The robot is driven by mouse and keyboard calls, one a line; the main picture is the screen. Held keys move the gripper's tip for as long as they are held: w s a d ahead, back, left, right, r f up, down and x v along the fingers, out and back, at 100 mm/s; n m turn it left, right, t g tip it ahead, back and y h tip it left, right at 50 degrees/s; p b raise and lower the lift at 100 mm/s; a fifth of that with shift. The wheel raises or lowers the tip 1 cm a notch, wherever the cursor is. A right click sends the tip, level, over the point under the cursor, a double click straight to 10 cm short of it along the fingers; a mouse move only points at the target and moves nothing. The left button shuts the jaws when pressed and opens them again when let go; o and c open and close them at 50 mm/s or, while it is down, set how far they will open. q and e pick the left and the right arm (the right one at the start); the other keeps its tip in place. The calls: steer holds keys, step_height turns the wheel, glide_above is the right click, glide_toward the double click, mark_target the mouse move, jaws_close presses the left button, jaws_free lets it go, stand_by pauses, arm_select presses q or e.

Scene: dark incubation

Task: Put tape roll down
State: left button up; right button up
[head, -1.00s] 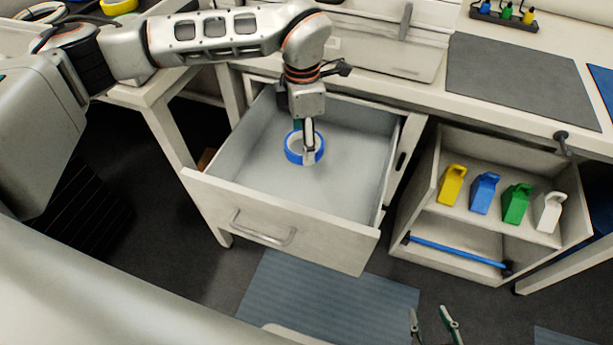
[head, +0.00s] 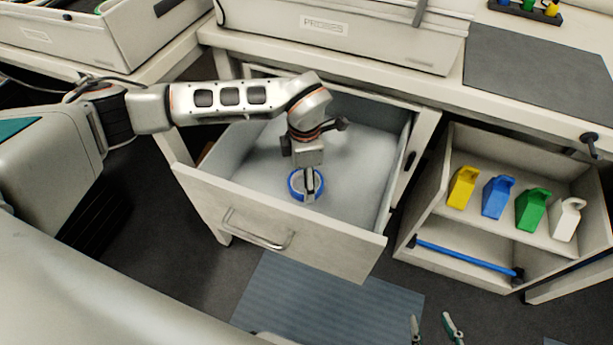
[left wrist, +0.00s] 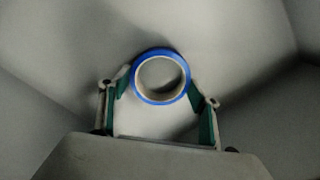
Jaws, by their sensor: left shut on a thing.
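The tape roll (head: 294,192), a blue ring with a pale inner core, is inside the open drawer (head: 270,217). My left gripper (head: 309,192) points down into the drawer and is shut on the roll. In the left wrist view the roll (left wrist: 161,101) sits between the two green-padded fingertips of the left gripper (left wrist: 160,90). I cannot tell whether the roll touches the drawer floor. My right gripper (head: 434,328) shows at the bottom edge with its two fingers apart and nothing between them.
The drawer floor (head: 350,165) around the roll is bare. A box labelled PROBES (head: 340,32) and a dark mat (head: 540,70) are on the bench above.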

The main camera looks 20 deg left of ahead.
arm_select(q)
steer(key=o, duration=1.1)
steer(key=shift+f, duration=0.1)
steer(key=r+p, duration=0.1)
steer(key=r, duration=0.4)
steer(key=shift+w+r+p, duration=0.2)
steer(key=shift+r+p, duration=0.15)
steer(key=shift+r, duration=0.05)
step_height(320, 180, up, 6)
steer(key=p, duration=0.1)
steer(key=shift+s+r, duration=0.15)
steer(key=shift+r, duration=0.1)
arm_select(e)
steer(key=shift+s+d, duration=0.3)
steer(key=shift+d, duration=0.15)
steer(key=shift+r, duration=0.15)
